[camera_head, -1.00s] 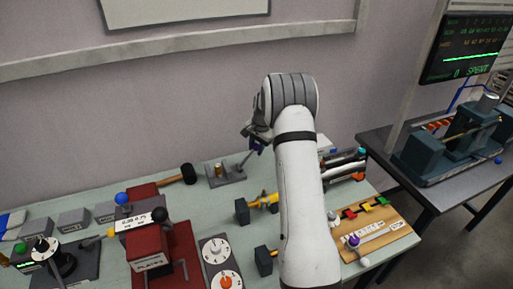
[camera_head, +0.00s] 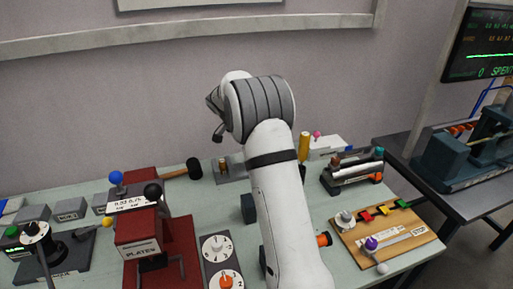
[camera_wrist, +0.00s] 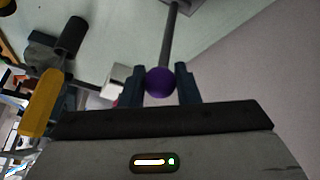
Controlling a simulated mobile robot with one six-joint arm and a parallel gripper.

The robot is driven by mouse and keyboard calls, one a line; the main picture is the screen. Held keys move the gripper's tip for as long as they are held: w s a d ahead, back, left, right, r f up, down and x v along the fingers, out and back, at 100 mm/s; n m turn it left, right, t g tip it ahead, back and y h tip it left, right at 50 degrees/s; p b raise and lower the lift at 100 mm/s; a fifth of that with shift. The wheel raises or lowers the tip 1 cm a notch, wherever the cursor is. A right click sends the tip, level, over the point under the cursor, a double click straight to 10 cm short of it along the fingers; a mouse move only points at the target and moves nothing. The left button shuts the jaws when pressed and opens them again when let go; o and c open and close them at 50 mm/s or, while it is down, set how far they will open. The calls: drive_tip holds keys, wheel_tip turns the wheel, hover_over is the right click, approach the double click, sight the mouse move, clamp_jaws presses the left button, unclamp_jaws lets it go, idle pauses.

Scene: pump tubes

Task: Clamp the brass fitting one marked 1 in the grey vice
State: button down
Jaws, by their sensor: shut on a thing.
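My gripper (camera_wrist: 160,88) is shut on a round purple knob (camera_wrist: 160,82) in the wrist view. A dark lever rod (camera_wrist: 168,38) runs from the knob up to a grey plate (camera_wrist: 180,4) at the top edge. In the head view my arm's wrist hides the gripper and knob. A low grey fixture (camera_head: 236,178), which looks like the vice, stands at the back of the bench just left of my arm. A small brass piece (camera_head: 222,165) stands upright on it. I cannot read a mark on the piece or tell whether the jaws touch it.
A black mallet (camera_head: 194,168) lies left of the fixture. A red press (camera_head: 140,235) and dial panel (camera_head: 222,262) stand front left. A tube rack (camera_head: 352,172), yellow post (camera_head: 304,148) and wooden board (camera_head: 388,236) are right of my arm. A dark block (camera_head: 248,208) is beside it.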

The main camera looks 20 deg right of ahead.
drive_tip(key=shift+a+b, duration=0.3)
drive_tip(key=c, duration=1.1)
unclamp_jaws()
drive_tip(key=shift+h, duration=0.3)
drive_tip(key=v, duration=0.7)
drive_tip(key=shift+a+r+b, duration=0.2)
drive_tip(key=shift+r+b, duration=0.15)
drive_tip(key=shift+b, duration=0.05)
